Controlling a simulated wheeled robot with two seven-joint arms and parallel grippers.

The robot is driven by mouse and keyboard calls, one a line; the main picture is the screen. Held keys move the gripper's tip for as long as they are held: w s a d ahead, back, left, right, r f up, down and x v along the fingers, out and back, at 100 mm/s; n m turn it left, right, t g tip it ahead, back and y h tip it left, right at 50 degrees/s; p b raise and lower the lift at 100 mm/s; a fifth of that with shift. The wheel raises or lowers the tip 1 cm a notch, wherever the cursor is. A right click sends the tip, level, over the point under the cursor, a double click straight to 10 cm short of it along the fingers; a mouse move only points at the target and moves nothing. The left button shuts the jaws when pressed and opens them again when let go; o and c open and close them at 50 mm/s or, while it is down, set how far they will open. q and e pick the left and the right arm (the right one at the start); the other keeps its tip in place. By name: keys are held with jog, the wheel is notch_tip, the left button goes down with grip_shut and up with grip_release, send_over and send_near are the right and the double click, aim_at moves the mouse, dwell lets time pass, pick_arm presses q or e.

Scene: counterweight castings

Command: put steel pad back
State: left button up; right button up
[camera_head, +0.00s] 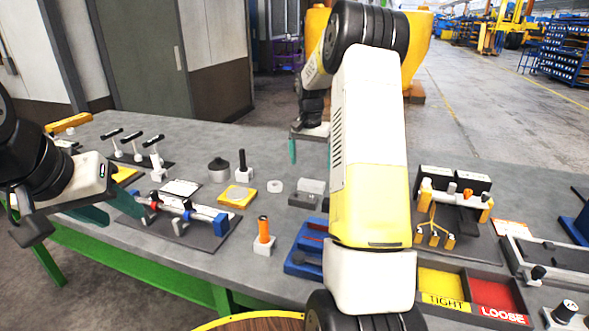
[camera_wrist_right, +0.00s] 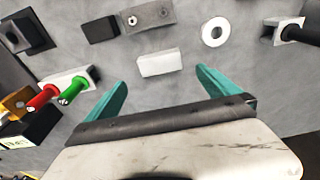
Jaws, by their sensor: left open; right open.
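A plain light grey metal block (camera_head: 312,186), which looks like the steel pad, lies on the grey workbench. In the right wrist view the block (camera_wrist_right: 160,63) lies flat beyond the fingertips, about midway between them. My right gripper (camera_head: 311,151) is open and empty above the far part of the bench, behind the block; its teal fingers (camera_wrist_right: 160,85) are spread wide in the wrist view. My left gripper (camera_head: 110,208) is open at the left, near a dark fixture plate with a blue and red clamp (camera_head: 205,216). I see nothing held in it.
A grey block with holes (camera_wrist_right: 147,15), a dark block (camera_wrist_right: 100,28) and a pale ring (camera_wrist_right: 215,32) lie near the pad. A yellow tray (camera_head: 237,196), an orange-handled tool (camera_head: 263,232) and a blue fixture (camera_head: 305,262) stand nearer. Sorting bins (camera_head: 441,284) are right.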

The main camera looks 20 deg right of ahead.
jog(key=s+a+r+n+t+y, duration=0.1)
jog(key=s+a+r+n, duration=0.1)
jog(key=s+a+r, duration=0.45)
jog(key=s+a+r+n+t, duration=0.1)
jog(key=s+a+r, duration=0.2)
jog(key=s+r, duration=0.5)
jog(key=s+a+n+t+y, duration=0.1)
jog(key=s+a, duration=0.3)
jog(key=s, duration=0.5)
jog(key=s+a+n+t+y, duration=0.1)
jog(key=s+a+n+t, duration=0.1)
jog(key=s, duration=0.7)
jog(key=shift+s+a+n, duration=0.2)
jog(key=shift+a+n, duration=0.7)
jog(key=shift+n, duration=0.1)
jog(key=shift+r, duration=0.1)
